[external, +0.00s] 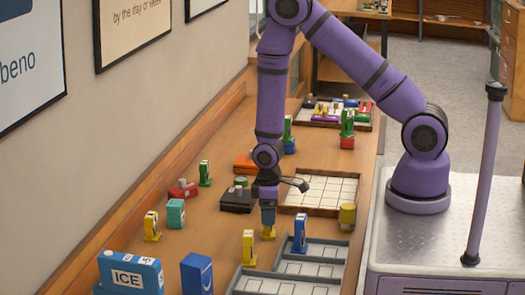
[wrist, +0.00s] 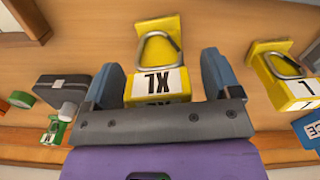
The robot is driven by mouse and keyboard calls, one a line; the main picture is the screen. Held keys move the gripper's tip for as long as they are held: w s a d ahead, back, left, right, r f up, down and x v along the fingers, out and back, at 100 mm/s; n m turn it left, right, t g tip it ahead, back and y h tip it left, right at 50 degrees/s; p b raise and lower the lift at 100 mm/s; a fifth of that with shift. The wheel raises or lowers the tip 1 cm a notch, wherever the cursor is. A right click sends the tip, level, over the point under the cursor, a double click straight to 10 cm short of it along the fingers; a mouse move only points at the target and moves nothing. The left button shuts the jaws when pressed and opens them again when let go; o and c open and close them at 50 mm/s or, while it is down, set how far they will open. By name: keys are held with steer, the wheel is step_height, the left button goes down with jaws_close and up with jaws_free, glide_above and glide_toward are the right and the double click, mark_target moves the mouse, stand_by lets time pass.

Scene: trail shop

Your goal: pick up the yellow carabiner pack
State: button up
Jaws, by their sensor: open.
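A blue pack (external: 300,232) stands close right of my gripper, by grey trays (external: 237,279). A black box (external: 237,204) and a gridded wooden tray (external: 290,207) lie behind. A yellow can (external: 347,216), an ICE box (external: 113,260) and a blue box (external: 196,272) stand around.

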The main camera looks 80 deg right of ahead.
steer(key=shift+f, duration=0.25)
steer(key=shift+c, duration=0.2)
steer(key=c, duration=1.3)
steer(key=shift+r, duration=0.1)
